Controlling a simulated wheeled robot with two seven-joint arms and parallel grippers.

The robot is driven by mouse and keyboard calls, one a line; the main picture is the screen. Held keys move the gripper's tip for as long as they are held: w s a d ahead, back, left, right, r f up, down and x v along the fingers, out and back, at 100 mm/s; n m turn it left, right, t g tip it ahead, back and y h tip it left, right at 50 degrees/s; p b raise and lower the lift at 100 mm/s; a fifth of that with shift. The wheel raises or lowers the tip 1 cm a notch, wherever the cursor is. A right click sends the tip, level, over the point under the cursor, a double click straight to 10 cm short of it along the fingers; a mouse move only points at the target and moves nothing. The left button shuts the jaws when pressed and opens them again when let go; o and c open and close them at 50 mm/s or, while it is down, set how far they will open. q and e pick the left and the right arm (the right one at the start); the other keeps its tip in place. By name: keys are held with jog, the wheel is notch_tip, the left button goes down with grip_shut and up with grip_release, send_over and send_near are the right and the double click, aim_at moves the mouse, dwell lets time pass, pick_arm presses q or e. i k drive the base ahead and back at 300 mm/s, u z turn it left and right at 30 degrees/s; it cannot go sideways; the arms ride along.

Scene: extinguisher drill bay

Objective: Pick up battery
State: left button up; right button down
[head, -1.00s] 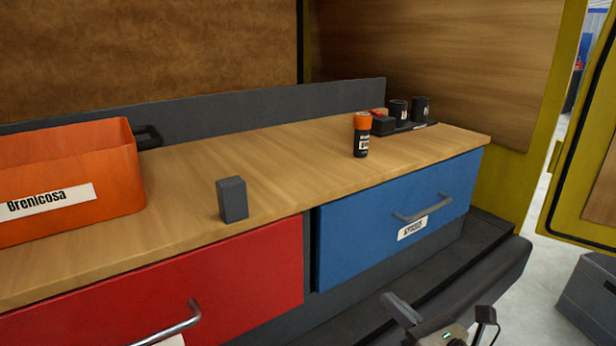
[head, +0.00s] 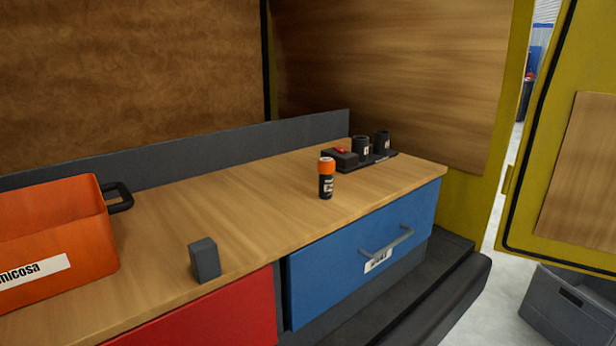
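The battery (head: 326,180) is a small upright cylinder with an orange top and a dark body with a small label. It stands on the wooden counter (head: 250,210), in front of a dark tray with cups. No gripper is near it or touching it. Neither my left nor my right gripper shows in the head view now.
An orange bin (head: 60,240) stands at the left, and a grey block (head: 204,260) near the front edge. A dark tray (head: 384,157) with two cups is at the back right. A red drawer (head: 215,315) and a blue drawer (head: 340,270) are shut. A grey crate (head: 565,305) is on the floor.

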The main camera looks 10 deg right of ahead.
aim_at(325, 166)
jog(key=u, duration=3.6)
jog(key=k, duration=1.75)
jog(key=z, duration=1.35)
